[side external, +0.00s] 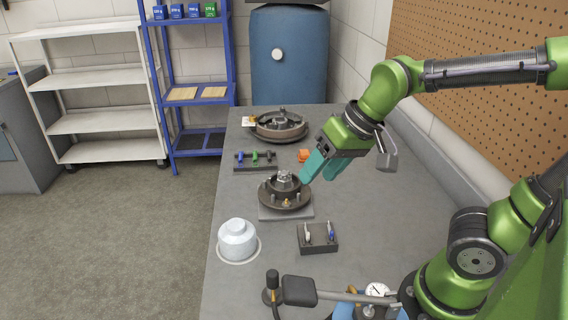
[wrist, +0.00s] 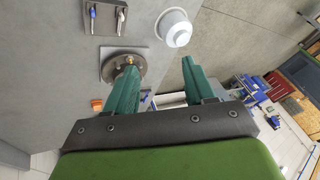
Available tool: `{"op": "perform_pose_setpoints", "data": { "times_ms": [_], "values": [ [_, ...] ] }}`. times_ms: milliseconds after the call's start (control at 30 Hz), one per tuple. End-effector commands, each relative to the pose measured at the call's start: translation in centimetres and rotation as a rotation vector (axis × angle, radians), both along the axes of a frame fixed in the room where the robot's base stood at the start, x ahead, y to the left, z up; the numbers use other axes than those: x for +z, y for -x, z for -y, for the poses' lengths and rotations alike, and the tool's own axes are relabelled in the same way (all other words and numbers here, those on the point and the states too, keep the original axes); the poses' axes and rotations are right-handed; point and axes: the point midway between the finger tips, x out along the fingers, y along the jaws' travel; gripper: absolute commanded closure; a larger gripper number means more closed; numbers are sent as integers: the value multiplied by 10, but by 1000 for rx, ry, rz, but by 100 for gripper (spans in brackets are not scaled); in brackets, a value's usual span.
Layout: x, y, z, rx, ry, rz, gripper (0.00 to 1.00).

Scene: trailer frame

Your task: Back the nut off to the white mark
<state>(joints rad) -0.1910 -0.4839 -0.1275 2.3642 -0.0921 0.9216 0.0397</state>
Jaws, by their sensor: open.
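A dark round hub (side external: 285,196) sits on a grey plate in the middle of the bench. A grey metal nut (side external: 285,176) appears to sit at its raised centre; the white mark cannot be made out. My gripper (side external: 318,168) has teal fingers and is tilted down, just right of and above the hub, apart from the nut as far as I can tell. In the wrist view my gripper (wrist: 158,64) has its fingers spread with nothing between them. There the hub (wrist: 122,61) is partly hidden behind the left finger, and the nut is not clear.
A white cap (side external: 237,240) stands at the front left of the bench. A black block (side external: 318,243) with two small tools is to its right. A rack (side external: 255,166) with coloured pieces, an orange object (side external: 304,156) and a larger drum (side external: 280,135) are behind. The bench's right side is clear.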

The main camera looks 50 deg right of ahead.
Motion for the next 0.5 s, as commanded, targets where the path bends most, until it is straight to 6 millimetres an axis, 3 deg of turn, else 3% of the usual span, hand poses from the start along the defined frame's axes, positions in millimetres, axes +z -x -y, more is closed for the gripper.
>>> {"op": "perform_pose_setpoints", "data": {
  "times_ms": [100, 300, 400, 500],
  "values": [
    [-10, -42, 9, -39, 64, -98, 46],
    [-19, -104, 41, -198, 227, -167, 46],
    [-12, -127, 60, -300, 293, -157, 46],
    [0, -134, 75, -388, 304, -132, 46]
  ]
}}
